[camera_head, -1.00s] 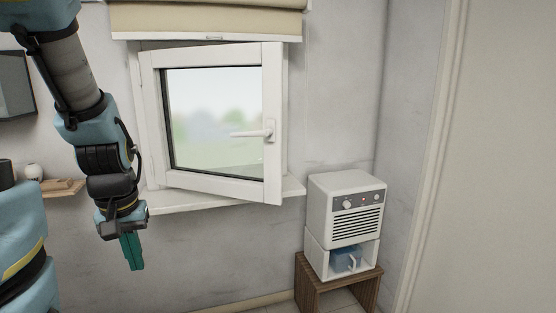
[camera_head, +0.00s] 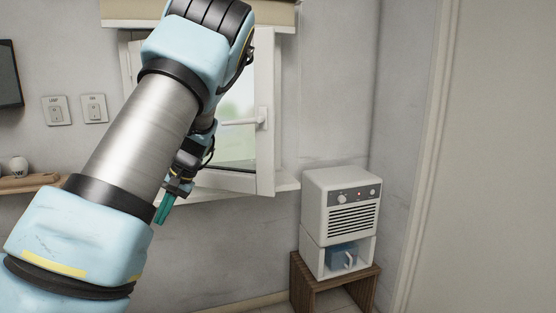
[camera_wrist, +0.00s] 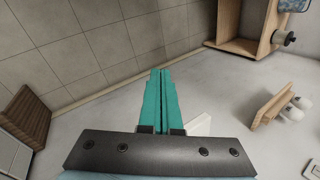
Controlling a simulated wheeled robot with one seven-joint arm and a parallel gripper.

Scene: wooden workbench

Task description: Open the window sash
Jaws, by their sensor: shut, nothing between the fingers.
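The white window sash (camera_head: 265,150) stands ajar, hinged at its left, with its right edge swung out into the room. Its handle (camera_head: 245,121) points left, level, from the right stile. My arm hides the left and upper parts of the window in the head view. My gripper (camera_head: 162,214) is below and left of the sash, in front of the wall under the sill, with teal fingers pointing down. In the wrist view the fingers (camera_wrist: 160,98) are pressed together with nothing between them. My gripper is apart from the sash and the handle.
A white appliance (camera_head: 340,205) stands on a wooden stand (camera_head: 297,265) to the right of the window. A rolled blind (camera_head: 275,13) hangs above. A wooden shelf (camera_head: 30,183) is at the left. The wrist view shows a tiled floor (camera_wrist: 70,50).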

